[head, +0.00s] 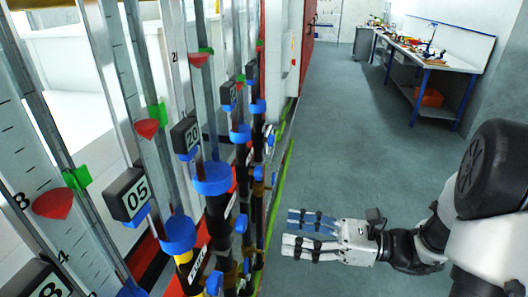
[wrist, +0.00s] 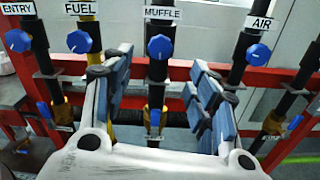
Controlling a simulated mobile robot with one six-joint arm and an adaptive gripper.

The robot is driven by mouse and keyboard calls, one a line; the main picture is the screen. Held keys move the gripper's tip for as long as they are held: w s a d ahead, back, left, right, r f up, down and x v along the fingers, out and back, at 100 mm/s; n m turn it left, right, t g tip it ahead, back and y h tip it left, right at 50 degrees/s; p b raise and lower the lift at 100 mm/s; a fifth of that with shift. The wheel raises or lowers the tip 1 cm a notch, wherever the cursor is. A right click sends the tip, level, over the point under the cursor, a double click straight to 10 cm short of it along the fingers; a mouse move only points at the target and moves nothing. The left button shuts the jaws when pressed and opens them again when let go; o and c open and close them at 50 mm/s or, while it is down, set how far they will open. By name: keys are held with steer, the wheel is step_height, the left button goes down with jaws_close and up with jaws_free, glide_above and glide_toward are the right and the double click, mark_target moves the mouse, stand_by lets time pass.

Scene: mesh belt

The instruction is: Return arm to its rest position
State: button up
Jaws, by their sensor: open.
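My gripper (head: 312,234) is open and empty in the head view. It is stretched out to the left from my arm at the lower right, pointing at the row of pipes and gauges. Its fingers also show in the wrist view (wrist: 158,92), spread apart with blue pads, and nothing is between them but the view of a pipe behind. In the wrist view, the pipes carry blue knobs under labels ENTRY (wrist: 18,8), FUEL (wrist: 80,8), MUFFLE (wrist: 162,13) and AIR (wrist: 262,22). The gripper appears apart from the knobs.
Tall gauges with red pointers (head: 147,128) and green markers stand along the left. A red frame (wrist: 272,75) runs behind the pipes. A workbench (head: 425,57) with tools and an orange bin (head: 430,97) stands at the back right. The grey floor (head: 345,150) between is clear.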

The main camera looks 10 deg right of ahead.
steer(key=s+a+f+n+g+h, duration=0.1)
steer(key=s+a+n+g+h, duration=0.25)
steer(key=s+n, duration=0.35)
steer(key=s+a+f+n+g+h, duration=0.1)
steer(key=s+a+n+g+h, duration=0.2)
steer(key=s+n+g+h, duration=0.25)
steer(key=s+d+r+n+t+h, duration=0.3)
steer(key=d+n+t+h, duration=0.4)
steer(key=n, duration=0.4)
steer(key=shift+d+r+t+h, duration=0.15)
steer(key=shift+d+t+h, duration=0.15)
steer(key=shift+d+h, duration=0.25)
